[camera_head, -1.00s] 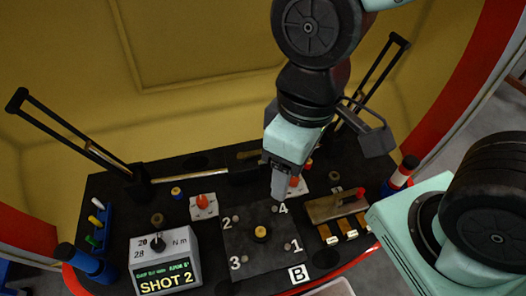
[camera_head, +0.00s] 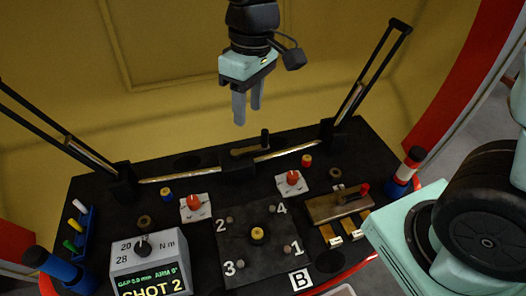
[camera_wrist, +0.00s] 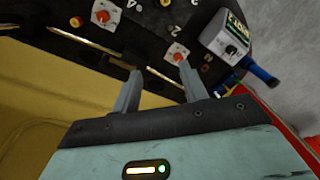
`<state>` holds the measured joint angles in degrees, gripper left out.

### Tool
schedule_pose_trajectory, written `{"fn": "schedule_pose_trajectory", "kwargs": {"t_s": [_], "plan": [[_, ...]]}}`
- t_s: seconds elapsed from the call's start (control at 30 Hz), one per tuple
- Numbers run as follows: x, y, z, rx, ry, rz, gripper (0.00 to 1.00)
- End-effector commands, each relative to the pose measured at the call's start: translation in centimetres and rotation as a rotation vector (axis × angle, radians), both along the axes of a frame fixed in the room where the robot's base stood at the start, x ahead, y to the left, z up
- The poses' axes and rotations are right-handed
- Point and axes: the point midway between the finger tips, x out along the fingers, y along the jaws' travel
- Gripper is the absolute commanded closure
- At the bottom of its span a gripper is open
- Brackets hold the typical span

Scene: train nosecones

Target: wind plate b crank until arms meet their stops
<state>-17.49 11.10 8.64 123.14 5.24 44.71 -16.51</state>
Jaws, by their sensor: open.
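Plate B (camera_head: 240,247) is a dark square plate with corners numbered 1 to 4 and a brass knob (camera_head: 257,235) at its centre. A white B tag (camera_head: 300,280) lies at its front right corner. Behind it, a small crank (camera_head: 251,151) with an upright black knob sits at the middle of the brass rod. Two black arms, left (camera_head: 60,142) and right (camera_head: 366,72), rise tilted outward from the rod's ends. My gripper (camera_head: 247,112) hangs above and behind the crank, apart from it, open and empty. Its spread fingers show in the wrist view (camera_wrist: 160,88).
A grey box (camera_head: 150,262) with a dial and a "SHOT 2" screen reading ARM 0° stands front left. Red knobs (camera_head: 195,203) sit on white plates behind plate B. A brown block (camera_head: 338,205) with a red-tipped lever is at right. The yellow wall (camera_head: 130,80) stands behind.

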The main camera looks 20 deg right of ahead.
Motion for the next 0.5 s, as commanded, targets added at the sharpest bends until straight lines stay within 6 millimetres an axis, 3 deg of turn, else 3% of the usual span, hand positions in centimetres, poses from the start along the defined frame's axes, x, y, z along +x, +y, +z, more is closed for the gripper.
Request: {"fn": "schedule_pose_trajectory", "kwargs": {"t_s": [0.03,0.1,0.2,0.33,0.5], "plan": [[3.5,-1.3,-3.6,-0.007,0.000,-0.010,0.57],[7.6,-3.4,-5.8,-0.022,-0.005,-0.009,0.57],[12.1,-6.5,-8.3,-0.052,-0.013,-0.003,0.57],[15.4,-9.3,-10.0,-0.081,-0.019,0.007,0.57],[16.5,-10.5,-10.8,-0.095,-0.020,0.012,0.57]]}}
